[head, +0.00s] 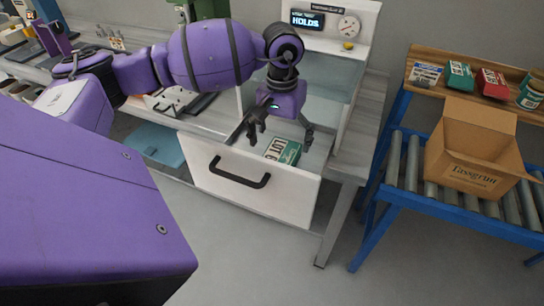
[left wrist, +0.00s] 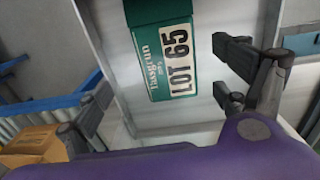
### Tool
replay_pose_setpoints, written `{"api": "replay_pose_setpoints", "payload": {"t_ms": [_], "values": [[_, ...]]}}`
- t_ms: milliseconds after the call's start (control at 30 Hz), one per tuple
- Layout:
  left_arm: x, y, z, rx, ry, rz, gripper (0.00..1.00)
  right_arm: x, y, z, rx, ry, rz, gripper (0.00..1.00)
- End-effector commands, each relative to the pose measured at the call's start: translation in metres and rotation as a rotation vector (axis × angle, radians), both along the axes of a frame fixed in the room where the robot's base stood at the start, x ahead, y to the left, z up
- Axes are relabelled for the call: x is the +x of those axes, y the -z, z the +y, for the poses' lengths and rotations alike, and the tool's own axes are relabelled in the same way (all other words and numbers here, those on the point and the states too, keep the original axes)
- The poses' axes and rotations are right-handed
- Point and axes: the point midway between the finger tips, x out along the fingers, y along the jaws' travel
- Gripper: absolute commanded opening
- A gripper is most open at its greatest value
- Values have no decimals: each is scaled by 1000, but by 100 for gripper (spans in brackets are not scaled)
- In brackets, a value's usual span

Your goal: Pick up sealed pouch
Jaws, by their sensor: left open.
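The sealed pouch (head: 283,151) is green with a white "LOT 65" label and lies in the open white drawer (head: 222,190) of the bucket elevator. My left gripper (head: 281,138) is open and points down over the drawer, above the pouch. In the left wrist view the pouch (left wrist: 163,55) lies between the spread fingers and does not appear to touch them. Its upper end is cut off by the picture's edge. My right gripper is not in view.
The drawer's black handle (head: 240,172) faces front. A display reading "HOLDS" (head: 307,19) and a dial (head: 348,26) stand above. At right, an open cardboard box (head: 474,150) sits on a roller conveyor (head: 414,172), with pouches and tins on a wooden shelf (head: 440,62) behind.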

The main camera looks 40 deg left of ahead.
Motion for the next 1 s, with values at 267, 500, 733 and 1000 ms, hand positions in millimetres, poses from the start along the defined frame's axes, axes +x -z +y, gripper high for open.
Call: {"api": "replay_pose_setpoints", "payload": {"t_ms": [267, 500, 733, 1000], "values": [[-3, 27, 4, 25, 24, 9, 91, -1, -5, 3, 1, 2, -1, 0], [-3, 59, 9, 21, 21, 5, 91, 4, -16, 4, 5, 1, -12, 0], [-3, 79, 9, 23, 21, 6, 91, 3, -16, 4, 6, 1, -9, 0], [-3, 79, 9, 23, 21, 7, 79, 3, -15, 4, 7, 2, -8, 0]]}}
